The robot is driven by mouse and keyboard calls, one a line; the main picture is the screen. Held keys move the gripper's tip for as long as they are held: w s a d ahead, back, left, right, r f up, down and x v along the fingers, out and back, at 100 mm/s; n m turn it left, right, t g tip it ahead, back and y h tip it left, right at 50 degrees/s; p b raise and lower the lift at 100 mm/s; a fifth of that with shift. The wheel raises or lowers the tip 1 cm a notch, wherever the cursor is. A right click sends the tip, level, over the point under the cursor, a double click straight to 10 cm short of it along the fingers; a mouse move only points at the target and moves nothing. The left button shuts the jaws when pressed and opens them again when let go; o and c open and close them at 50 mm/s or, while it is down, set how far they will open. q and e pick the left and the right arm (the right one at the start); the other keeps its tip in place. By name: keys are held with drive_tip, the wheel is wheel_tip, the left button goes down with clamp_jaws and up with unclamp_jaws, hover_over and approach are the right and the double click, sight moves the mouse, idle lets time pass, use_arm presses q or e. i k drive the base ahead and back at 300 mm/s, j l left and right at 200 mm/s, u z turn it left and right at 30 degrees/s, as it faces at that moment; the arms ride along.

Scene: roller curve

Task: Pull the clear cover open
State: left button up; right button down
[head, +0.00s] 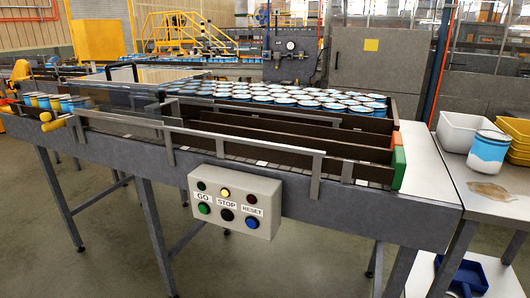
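The clear cover (118,98) appears as a see-through, slightly dark panel over the left part of the roller conveyor. A black bar handle (122,66) stands up at its back edge. Whether the cover is fully closed is hard to tell from here. Neither of my grippers is in view, and nothing is touching the cover or its handle.
A control box (236,202) with GO, STOP and RESET buttons sticks out from the conveyor front; its yellow lamp is lit. Many blue-white cans (290,98) fill the belt behind. A yellow-knobbed lever (50,123) is at left. A side table (500,190) holds tubs and a can.

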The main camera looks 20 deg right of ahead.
sight(140, 77)
drive_tip(key=i+j, duration=0.1)
drive_tip(key=j, duration=0.3)
drive_tip(key=i+j+u, duration=0.1)
drive_tip(key=j, duration=0.3)
drive_tip(key=i+j, duration=0.15)
drive_tip(key=j, duration=0.25)
